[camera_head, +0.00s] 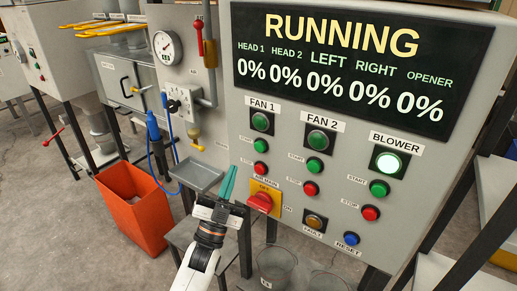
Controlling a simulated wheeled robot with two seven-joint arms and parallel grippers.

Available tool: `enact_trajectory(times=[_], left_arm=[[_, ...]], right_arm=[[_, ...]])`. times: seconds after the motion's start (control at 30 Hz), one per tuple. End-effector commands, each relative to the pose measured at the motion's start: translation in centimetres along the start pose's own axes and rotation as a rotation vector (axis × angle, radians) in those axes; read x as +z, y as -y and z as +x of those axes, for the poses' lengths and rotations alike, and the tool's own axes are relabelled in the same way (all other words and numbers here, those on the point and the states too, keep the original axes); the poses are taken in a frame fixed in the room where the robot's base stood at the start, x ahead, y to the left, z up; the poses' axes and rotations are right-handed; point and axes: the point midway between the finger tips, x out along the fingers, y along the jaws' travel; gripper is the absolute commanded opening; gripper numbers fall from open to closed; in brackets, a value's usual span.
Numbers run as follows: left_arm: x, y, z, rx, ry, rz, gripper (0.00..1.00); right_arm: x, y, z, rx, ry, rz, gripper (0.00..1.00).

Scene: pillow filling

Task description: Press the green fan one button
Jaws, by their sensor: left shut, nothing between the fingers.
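The green FAN 1 start button (260,145) is on the grey control panel, under the FAN 1 label (262,106) and its dark green lamp (262,122). The red FAN 1 stop button (260,168) is just below it. My left gripper (232,168) has teal fingers, shut and empty, pointing up. In the picture its tips are below and left of the green button, near the panel's left edge; they appear apart from it. My right gripper is not in view.
The red and yellow air main switch (263,198) is right of my gripper. FAN 2's green button (314,166) and the brightly lit BLOWER lamp (388,163) are further right. The display (365,70) reads RUNNING. An orange bin (133,208) stands at left.

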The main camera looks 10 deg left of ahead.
Motion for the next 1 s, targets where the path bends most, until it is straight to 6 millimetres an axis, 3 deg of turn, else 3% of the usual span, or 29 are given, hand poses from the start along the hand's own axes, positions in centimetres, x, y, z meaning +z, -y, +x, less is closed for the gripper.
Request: enact_trajectory(times=[0.5, 1.0], left_arm=[[-3.5, 3.6, 4.5, 0.001, 0.002, -0.001, 0.0], [-4.0, 4.0, 5.5, -0.001, 0.0, 0.0, 0.0]], right_arm=[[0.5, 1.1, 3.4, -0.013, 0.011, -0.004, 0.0], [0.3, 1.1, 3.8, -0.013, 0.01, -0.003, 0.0]])
